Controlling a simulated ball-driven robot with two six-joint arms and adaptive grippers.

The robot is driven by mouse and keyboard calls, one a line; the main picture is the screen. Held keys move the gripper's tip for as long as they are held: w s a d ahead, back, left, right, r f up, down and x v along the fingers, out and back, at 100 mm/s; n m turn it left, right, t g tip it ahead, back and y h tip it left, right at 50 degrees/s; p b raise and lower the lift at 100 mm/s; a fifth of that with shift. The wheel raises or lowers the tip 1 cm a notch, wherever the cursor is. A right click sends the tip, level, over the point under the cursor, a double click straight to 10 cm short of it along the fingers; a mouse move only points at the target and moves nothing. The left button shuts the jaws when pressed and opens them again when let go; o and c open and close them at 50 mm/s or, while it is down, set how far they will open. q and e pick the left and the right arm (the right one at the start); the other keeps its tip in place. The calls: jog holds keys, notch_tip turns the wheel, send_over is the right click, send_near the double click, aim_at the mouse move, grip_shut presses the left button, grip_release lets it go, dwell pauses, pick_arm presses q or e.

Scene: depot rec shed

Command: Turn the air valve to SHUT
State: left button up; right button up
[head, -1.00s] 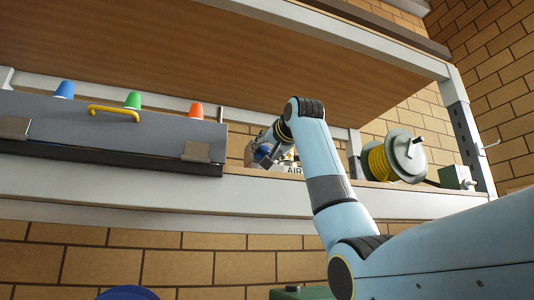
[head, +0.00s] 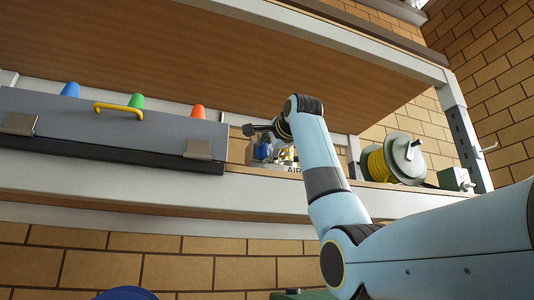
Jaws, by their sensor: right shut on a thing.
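The air valve (head: 286,157) stands on the shelf right of the grey case, above a white label that reads AIR (head: 294,169). My forearm and wrist hide much of it, so I cannot read the handle's position. My right gripper (head: 256,131) is at the valve, reaching in from the right. It is shut on the valve's handle, though the grip itself is small and partly hidden. Something blue shows just below the gripper. My left gripper is out of view.
A cable reel (head: 397,160) and a small green box (head: 456,179) stand right. A wooden shelf (head: 230,60) overhangs.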

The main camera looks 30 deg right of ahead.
jog(key=shift+m+b, duration=0.3)
jog(key=shift+m, duration=0.7)
jog(key=o, duration=1.2)
jog(key=shift+c, duration=0.2)
jog(key=v, duration=1.2)
jog(key=shift+d+f, duration=0.1)
